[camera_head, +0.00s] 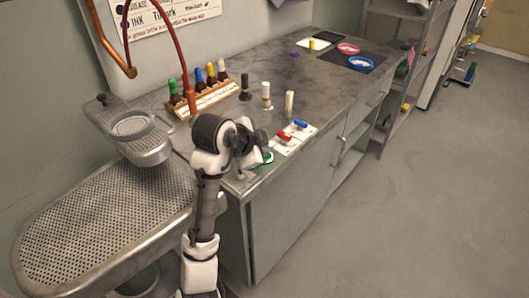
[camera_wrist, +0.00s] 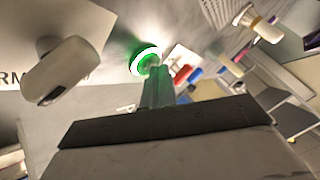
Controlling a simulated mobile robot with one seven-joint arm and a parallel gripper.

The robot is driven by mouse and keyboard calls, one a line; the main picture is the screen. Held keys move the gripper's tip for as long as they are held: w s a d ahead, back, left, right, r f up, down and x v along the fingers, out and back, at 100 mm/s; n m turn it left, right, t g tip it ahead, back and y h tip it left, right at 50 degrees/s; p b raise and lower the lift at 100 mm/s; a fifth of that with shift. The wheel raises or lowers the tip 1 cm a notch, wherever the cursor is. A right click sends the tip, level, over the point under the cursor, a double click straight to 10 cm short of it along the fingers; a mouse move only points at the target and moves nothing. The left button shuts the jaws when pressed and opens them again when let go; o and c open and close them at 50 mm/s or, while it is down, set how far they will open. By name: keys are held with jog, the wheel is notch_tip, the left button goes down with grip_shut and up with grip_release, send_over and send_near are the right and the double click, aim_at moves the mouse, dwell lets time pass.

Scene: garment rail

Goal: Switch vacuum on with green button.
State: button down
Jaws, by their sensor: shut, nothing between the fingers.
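The green button (camera_wrist: 142,60) has a bright white ring around it and sits near the top middle of the wrist view. In the head view the button (camera_head: 267,158) shows at the front left corner of the counter, partly hidden by my arm. My gripper (camera_wrist: 154,70) is shut and empty, its fingertips overlapping the lower right part of the button in the wrist view. I cannot tell whether they touch it. In the head view my fingers are hard to make out against the wrist.
Red (camera_head: 284,137) and blue (camera_head: 301,123) handles lie on a white plate beside the button. Brushes (camera_head: 266,94) stand behind, and a wooden rack (camera_head: 212,99) holds several bottles. A perforated ironing board (camera_head: 95,225) is at the left. The floor at right is clear.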

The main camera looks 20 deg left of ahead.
notch_tip(320, 180, up, 6)
jog(key=p, duration=0.4)
jog(key=shift+r+p, duration=0.1)
jog(key=shift+p, duration=0.25)
dwell(1.8)
